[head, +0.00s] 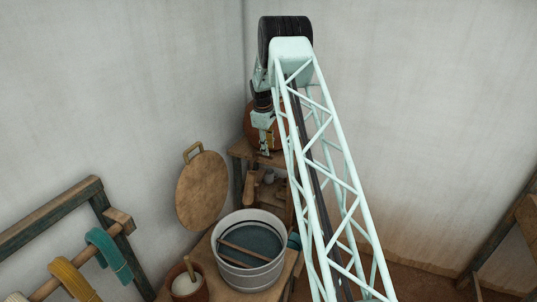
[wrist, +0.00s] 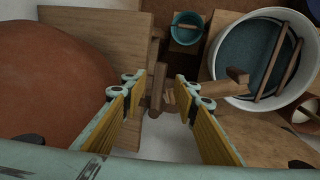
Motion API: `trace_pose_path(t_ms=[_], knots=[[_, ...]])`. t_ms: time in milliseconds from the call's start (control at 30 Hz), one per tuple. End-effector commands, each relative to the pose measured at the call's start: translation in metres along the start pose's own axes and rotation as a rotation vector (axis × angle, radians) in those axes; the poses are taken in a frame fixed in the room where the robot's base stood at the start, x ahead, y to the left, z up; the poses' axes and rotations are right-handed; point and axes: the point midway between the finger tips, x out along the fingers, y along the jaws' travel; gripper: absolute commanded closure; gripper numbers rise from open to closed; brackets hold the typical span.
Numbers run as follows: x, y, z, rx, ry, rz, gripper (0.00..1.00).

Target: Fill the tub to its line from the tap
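A large pale round tub (head: 216,258) stands on a wooden bench, with a dark teal surface inside and wooden sticks across it. It is at the upper right in the wrist view (wrist: 214,70). A reddish-brown clay vessel (wrist: 45,85) fills the left of the wrist view. A wooden tap-like fitting (wrist: 157,92) shows between my fingers, and a wooden spout-like piece (wrist: 236,78) reaches over the tub's near rim. Whether the two join is hidden by a finger. My gripper (wrist: 161,84) is open and empty, its yellow-padded fingers on either side of the fitting. Contact is unclear. No fill line is readable.
A small teal bucket (wrist: 187,20) with a stick stands beside the tub. A clay pot with pale contents (head: 186,288) is on the other side. A round wooden board (head: 203,190) with a handle leans near the wall. A rack with coloured yarn hanks (head: 70,278) is at lower left.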

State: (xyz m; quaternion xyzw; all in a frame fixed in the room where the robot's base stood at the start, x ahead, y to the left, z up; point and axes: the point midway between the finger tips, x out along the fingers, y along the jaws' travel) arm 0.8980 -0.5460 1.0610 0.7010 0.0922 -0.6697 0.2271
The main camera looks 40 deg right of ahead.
Motion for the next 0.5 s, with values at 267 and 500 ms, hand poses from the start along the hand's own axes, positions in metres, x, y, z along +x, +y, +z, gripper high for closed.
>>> trace_pose_path(t_ms=[267, 500], knots=[[0.029, 0.000, 0.000, 0.000, 0.000, -0.001, 0.73], [0.043, 0.000, 0.000, 0.000, 0.000, 0.000, 0.73]])
